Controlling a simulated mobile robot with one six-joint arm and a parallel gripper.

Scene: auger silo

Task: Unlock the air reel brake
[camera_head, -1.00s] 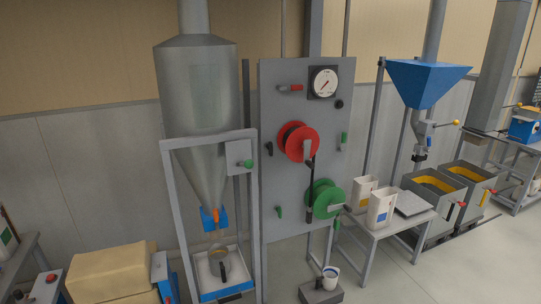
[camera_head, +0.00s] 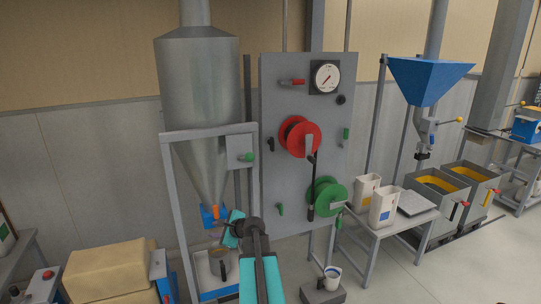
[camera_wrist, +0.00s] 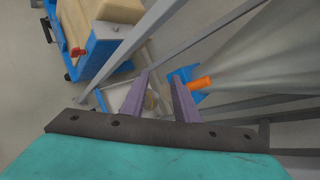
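A grey panel (camera_head: 298,190) carries a red reel (camera_head: 301,138) above a green reel (camera_head: 328,195). Small levers sit beside them: a black one (camera_head: 270,144) left of the red reel, a green one (camera_head: 346,134) to its right, and a green one (camera_head: 280,209) left of the green reel. I cannot tell which reel is the air reel or which lever is its brake. My gripper (camera_wrist: 160,82) is open and empty in the wrist view, its two purple fingers apart. In the head view my arm (camera_head: 256,245) reaches up in front of the silo frame, left of the panel and touching no lever.
The silo's blue outlet with an orange part (camera_wrist: 197,83) is close beside my fingers in the wrist view. The grey silo frame (camera_head: 168,200) stands around the cone. A pressure gauge (camera_head: 325,77) and red-handled valve (camera_head: 292,82) sit high on the panel. A table (camera_head: 412,226) stands right.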

